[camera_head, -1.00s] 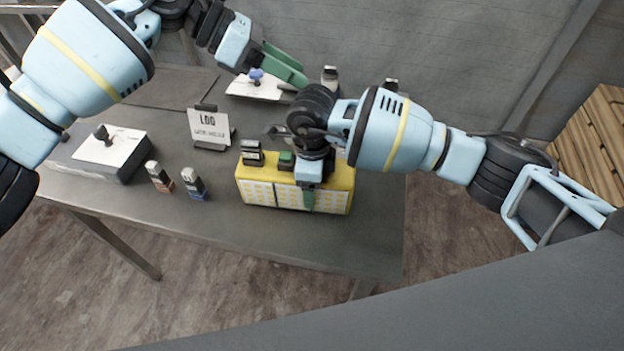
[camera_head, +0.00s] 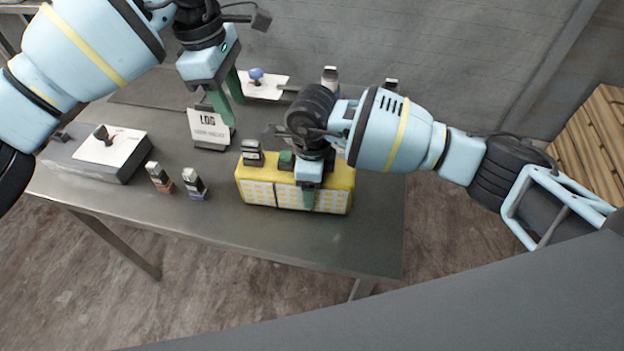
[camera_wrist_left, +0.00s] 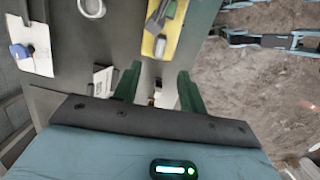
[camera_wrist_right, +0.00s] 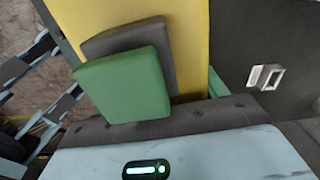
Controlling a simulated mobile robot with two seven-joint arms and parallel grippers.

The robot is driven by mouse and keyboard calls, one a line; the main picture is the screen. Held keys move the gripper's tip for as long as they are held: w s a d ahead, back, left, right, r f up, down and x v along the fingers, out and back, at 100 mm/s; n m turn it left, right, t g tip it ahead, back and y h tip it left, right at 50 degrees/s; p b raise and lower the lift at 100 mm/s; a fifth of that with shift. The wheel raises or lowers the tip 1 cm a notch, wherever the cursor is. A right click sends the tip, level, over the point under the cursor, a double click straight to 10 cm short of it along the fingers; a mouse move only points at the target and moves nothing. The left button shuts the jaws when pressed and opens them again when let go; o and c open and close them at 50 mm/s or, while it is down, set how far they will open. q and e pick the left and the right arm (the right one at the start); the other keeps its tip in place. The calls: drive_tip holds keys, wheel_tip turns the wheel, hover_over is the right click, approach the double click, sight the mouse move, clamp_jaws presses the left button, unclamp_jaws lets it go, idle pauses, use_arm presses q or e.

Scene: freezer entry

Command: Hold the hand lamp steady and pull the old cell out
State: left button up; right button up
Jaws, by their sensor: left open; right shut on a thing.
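The yellow hand lamp (camera_head: 265,194) stands upright near the table's front edge, its pale grid panels facing front. A cell with a dark and pale top (camera_head: 252,153) sticks up from its left end. A green block (camera_head: 287,158) sits on its top; it looms large in the right wrist view (camera_wrist_right: 125,87). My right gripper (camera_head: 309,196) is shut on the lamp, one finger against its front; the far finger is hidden. My left gripper (camera_head: 229,106) is open and empty, pointing down by the LOG card, left of and behind the lamp. Its fingers show apart in the left wrist view (camera_wrist_left: 160,80).
Two loose cells, one orange-based (camera_head: 159,178) and one blue-based (camera_head: 194,184), stand left of the lamp. The LOG card (camera_head: 208,131) stands behind them. A grey box (camera_head: 118,166) is at the left. The table's front strip (camera_head: 290,245) is clear.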

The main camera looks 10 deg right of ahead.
sight(250, 143)
use_arm(q)
drive_tip(key=shift+s+d+f, duration=0.1)
drive_tip(key=shift+d+f, duration=0.15)
drive_tip(key=shift+f, duration=1.6)
drive_tip(key=shift+s+d+f, duration=0.1)
drive_tip(key=shift+d+f, duration=0.2)
drive_tip(key=shift+f, duration=1.5)
drive_tip(key=shift+s+d+f, duration=0.1)
drive_tip(key=shift+d+f, duration=0.15)
drive_tip(key=shift+f, duration=1.6)
clamp_jaws()
